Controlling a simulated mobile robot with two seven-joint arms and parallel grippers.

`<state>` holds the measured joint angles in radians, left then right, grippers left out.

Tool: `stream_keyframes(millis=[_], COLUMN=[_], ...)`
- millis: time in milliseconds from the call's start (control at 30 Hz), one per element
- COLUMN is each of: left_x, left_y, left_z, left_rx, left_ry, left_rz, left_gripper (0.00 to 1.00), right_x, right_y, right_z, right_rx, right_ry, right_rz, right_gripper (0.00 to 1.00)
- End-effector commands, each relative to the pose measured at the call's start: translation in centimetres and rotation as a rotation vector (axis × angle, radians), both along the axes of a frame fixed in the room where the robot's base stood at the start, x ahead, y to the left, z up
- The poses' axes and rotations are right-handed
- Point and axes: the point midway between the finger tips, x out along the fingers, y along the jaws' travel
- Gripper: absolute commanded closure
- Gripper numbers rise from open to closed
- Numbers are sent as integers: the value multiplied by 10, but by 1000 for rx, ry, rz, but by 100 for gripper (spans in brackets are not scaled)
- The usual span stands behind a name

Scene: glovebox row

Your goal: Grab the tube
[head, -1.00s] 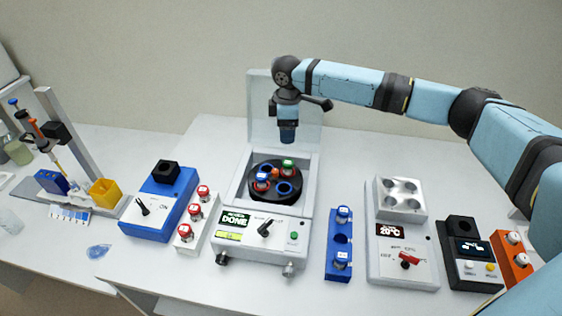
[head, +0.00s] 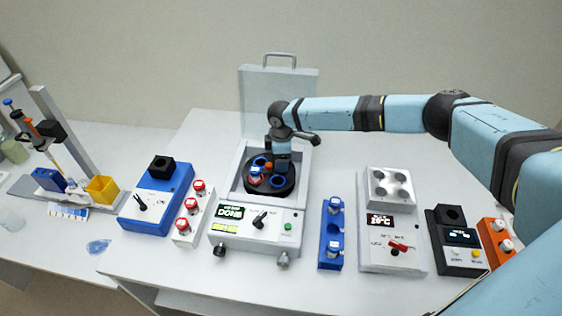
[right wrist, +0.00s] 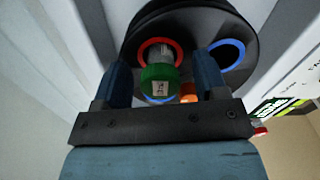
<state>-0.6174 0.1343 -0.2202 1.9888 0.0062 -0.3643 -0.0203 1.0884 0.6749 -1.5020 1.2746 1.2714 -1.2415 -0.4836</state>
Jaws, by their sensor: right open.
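The open-lidded centrifuge (head: 225,238) has a black rotor (head: 289,190) holding tubes, and its display reads DONE. A green-capped tube (right wrist: 158,82) stands in the rotor; in the head view my right gripper hides it. My right gripper (head: 281,166) is down at the rotor. In the right wrist view its open fingers (right wrist: 162,72) stand on either side of the green cap, with gaps showing. A blue-capped tube (head: 254,172) sits at the rotor's left. My left gripper is not in view.
The raised lid (head: 260,95) stands behind the rotor. A white rack (head: 185,232) with red-capped tubes and a blue device (head: 150,214) are at the left.

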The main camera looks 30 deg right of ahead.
Motion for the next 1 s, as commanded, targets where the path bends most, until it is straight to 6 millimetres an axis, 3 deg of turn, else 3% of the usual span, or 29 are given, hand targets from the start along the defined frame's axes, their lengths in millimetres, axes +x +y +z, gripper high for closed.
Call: stream_keyframes(millis=[200, 433, 467, 800, 1000], left_x=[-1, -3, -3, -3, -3], left_y=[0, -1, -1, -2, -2], left_z=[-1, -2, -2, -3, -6], left_rx=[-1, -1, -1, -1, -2], left_ry=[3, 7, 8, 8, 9], left_rz=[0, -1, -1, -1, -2], left_gripper=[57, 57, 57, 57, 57], right_x=[0, 0, 0, 1, 1], right_y=[0, 0, 0, 0, -1], right_z=[-1, -1, -1, 2, 19], right_rx=[0, 0, 0, 0, 0], right_ry=[-1, -1, -1, -1, -4], right_rz=[-1, -1, -1, -1, -2], right_gripper=[34, 84, 87, 87, 87])
